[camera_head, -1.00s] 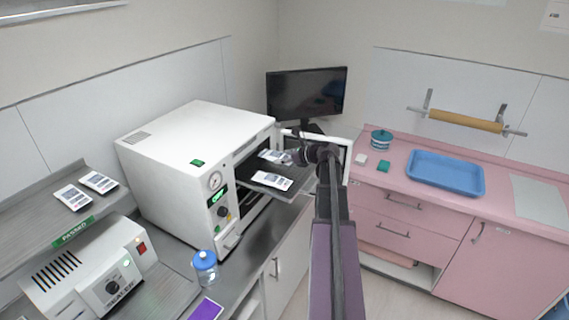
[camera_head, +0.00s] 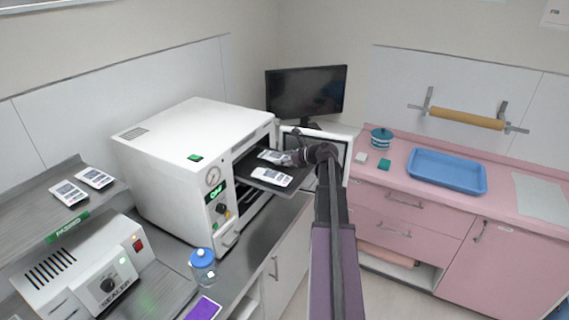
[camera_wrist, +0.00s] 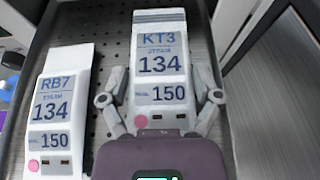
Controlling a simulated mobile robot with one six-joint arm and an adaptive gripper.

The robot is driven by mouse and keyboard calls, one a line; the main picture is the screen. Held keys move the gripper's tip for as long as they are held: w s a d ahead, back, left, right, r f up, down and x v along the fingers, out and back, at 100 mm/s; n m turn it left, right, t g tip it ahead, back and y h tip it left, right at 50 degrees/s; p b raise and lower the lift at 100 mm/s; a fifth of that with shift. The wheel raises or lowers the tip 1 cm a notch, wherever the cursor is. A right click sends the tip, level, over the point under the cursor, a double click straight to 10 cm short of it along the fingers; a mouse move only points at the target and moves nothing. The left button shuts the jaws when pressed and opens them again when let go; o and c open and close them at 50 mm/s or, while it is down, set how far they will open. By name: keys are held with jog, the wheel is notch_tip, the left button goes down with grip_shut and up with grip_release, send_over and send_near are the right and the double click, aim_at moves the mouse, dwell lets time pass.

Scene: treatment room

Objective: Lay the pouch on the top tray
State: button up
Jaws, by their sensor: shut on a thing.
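The pouch marked KT3 (camera_wrist: 160,62) is between the fingers of my gripper (camera_wrist: 164,97), which is shut on it. In the head view this pouch (camera_head: 272,156) is partly hidden by my gripper (camera_head: 288,158). It lies flat over the dark perforated top tray (camera_wrist: 103,50), which sticks out of the white autoclave's opening. It is very close to the tray; I cannot tell if it touches. The tray's front edge (camera_head: 282,190) shows in the head view. A second pouch, marked RB7 (camera_wrist: 52,112), lies on the tray beside it, nearer the head camera (camera_head: 271,178).
The autoclave (camera_head: 180,150) stands open on the grey counter. Two pouches (camera_head: 82,185) lie on the shelf at left, above a sealer (camera_head: 85,275). A blue-lidded jar (camera_head: 203,265) stands in front. A blue tray (camera_head: 447,172) sits on the pink counter.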

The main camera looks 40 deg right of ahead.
jog(key=shift+f, duration=0.45)
jog(key=o, duration=0.8)
jog(key=shift+c, duration=0.2)
jog(key=shift+r, duration=0.15)
jog(key=shift+r, duration=0.1)
jog(key=p+v, duration=0.4)
jog(key=v, duration=0.8)
jog(key=shift+s, duration=0.1)
dwell(0.3)
